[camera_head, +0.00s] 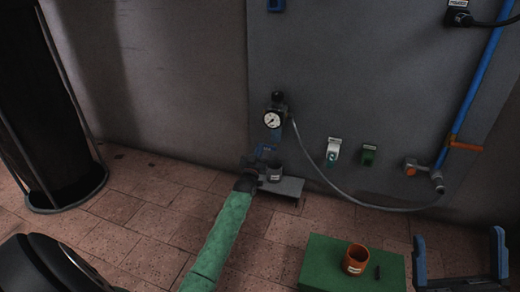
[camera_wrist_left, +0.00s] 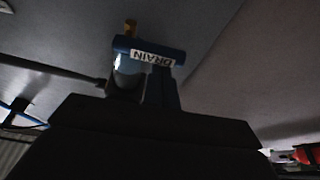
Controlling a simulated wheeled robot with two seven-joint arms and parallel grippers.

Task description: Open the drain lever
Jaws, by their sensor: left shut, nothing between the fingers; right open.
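The drain lever is a blue bar (camera_wrist_left: 150,51) marked DRAIN, the label upside down in the left wrist view, with a brass tip above it. It sits under the pressure gauge (camera_head: 272,119) on the grey panel. In the head view my gripper largely hides it. My left gripper (camera_head: 263,155) is shut and empty, close below the gauge unit. In the left wrist view its dark fingers (camera_wrist_left: 164,85) reach up to the bar; I cannot tell whether they touch it. My right gripper (camera_head: 460,260) is open and empty at the lower right.
A grey shelf (camera_head: 287,188) with a small cup (camera_head: 275,173) sits close by my left gripper. A hose (camera_head: 370,206) runs to a blue pipe (camera_head: 470,90) with an orange handle (camera_head: 455,143). A green box (camera_head: 330,265) bears an orange cup (camera_head: 356,259).

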